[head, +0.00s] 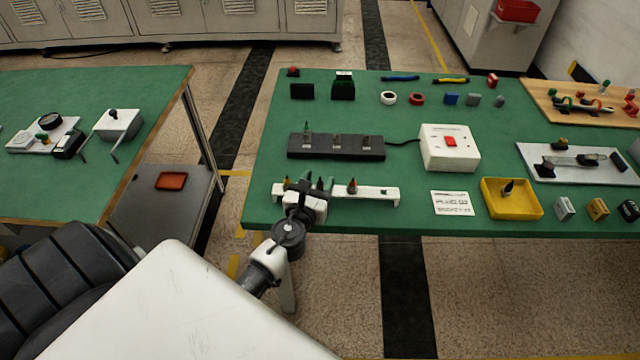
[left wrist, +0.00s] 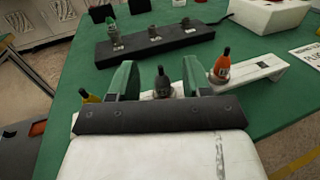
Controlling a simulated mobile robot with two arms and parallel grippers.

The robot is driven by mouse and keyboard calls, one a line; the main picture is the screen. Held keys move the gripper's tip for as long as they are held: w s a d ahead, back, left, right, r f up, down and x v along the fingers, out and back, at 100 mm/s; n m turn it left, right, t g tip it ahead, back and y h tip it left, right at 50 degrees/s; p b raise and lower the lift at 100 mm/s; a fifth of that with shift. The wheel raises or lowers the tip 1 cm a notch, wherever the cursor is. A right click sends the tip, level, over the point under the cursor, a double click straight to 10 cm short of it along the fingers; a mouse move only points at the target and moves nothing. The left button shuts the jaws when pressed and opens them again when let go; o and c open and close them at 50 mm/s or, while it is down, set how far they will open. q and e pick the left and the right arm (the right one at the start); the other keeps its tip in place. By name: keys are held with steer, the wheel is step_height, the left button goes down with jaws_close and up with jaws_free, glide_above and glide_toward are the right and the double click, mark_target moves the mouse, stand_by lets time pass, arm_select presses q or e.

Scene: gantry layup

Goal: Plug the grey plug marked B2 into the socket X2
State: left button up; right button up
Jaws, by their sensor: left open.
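My left gripper (head: 305,187) is over the white plug rack (head: 376,193) near the table's front edge. In the left wrist view the gripper (left wrist: 158,82) is open, its two fingers on either side of a dark grey plug (left wrist: 163,88) standing upright in the rack. The plug's marking cannot be read. An orange plug (left wrist: 222,66) stands to its right and a yellow plug (left wrist: 88,97) to its left. The black socket strip (head: 336,154) lies behind, with a green plug (head: 306,137) at its left place. Its socket labels are too small to read. My right gripper is not in view.
A white box with a red switch (head: 435,160) is cabled to the strip's right. A printed card (head: 452,203) and a yellow tray (head: 511,211) holding a dark item lie right of the rack. Green table is clear between rack and strip.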

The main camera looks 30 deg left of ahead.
mark_target(319, 180)
arm_select(q)
steer(key=x, duration=0.3)
steer(key=shift+w+f, duration=0.1)
steer(key=shift+w, duration=0.1)
steer(key=shift+s, duration=0.1)
steer(key=shift+c, duration=0.5)
jaws_close()
